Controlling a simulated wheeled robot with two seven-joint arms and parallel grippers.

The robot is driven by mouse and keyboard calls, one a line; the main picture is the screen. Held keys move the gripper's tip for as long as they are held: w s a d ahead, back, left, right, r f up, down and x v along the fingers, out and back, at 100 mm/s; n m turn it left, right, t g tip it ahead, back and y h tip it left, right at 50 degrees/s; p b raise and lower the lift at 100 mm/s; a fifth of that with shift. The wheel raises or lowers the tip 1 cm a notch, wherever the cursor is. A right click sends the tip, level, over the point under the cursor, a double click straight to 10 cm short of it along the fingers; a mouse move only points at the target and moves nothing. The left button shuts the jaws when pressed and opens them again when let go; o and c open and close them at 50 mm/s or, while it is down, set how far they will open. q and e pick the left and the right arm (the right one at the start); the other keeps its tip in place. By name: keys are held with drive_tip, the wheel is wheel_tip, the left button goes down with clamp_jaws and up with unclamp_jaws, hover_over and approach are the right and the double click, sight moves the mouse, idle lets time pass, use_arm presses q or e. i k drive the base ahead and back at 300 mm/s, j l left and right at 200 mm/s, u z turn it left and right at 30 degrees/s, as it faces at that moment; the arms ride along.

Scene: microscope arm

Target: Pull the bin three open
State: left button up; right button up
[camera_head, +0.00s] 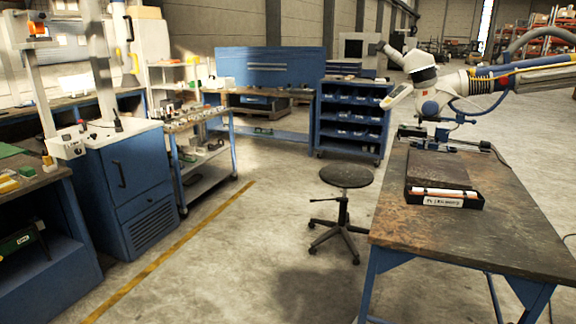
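A blue rack (318,120) with several rows of small bins (352,115) stands on the floor beyond the stool. Its bins are too small in the picture to read any numbers. A dark open box (436,198) with a white label sits on the worktable at the right; its label is not clearly readable. I cannot tell which bin is bin three. Neither of my grippers shows in the view.
The wooden worktable (465,243) fills the right side and carries a white microscope (428,85) on an arm. A black stool (347,177) stands mid-floor. A blue cabinet (122,190) and a cart (205,175) line the left.

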sight(344, 94)
drive_tip(key=i+j+u, duration=0.2)
drive_tip(key=i+u, duration=0.15)
drive_tip(key=i, duration=0.3)
drive_tip(key=i+u, duration=0.3)
drive_tip(key=i, duration=0.35)
drive_tip(key=i+z, duration=0.15)
drive_tip(key=i, duration=0.6)
drive_tip(key=i+z, duration=0.1)
drive_tip(key=i, duration=0.65)
drive_tip(key=i+j+z, duration=0.15)
drive_tip(key=i, duration=0.55)
drive_tip(key=i+z, duration=0.1)
drive_tip(key=i, duration=0.5)
drive_tip(key=i+j, duration=0.1)
drive_tip(key=i, duration=0.5)
drive_tip(key=i+z, duration=0.15)
drive_tip(key=i, duration=0.5)
drive_tip(key=i+j+z, duration=0.1)
drive_tip(key=i, duration=0.5)
drive_tip(key=i+j+z, duration=0.1)
drive_tip(key=i+j, duration=0.2)
drive_tip(key=i, duration=0.3)
drive_tip(key=i+l+z, duration=0.25)
drive_tip(key=i, duration=0.4)
drive_tip(key=i+j+z, duration=0.2)
drive_tip(key=i, duration=0.45)
drive_tip(key=i+z, duration=0.25)
drive_tip(key=i, duration=0.45)
drive_tip(key=i+j+z, duration=0.2)
drive_tip(key=i, duration=0.45)
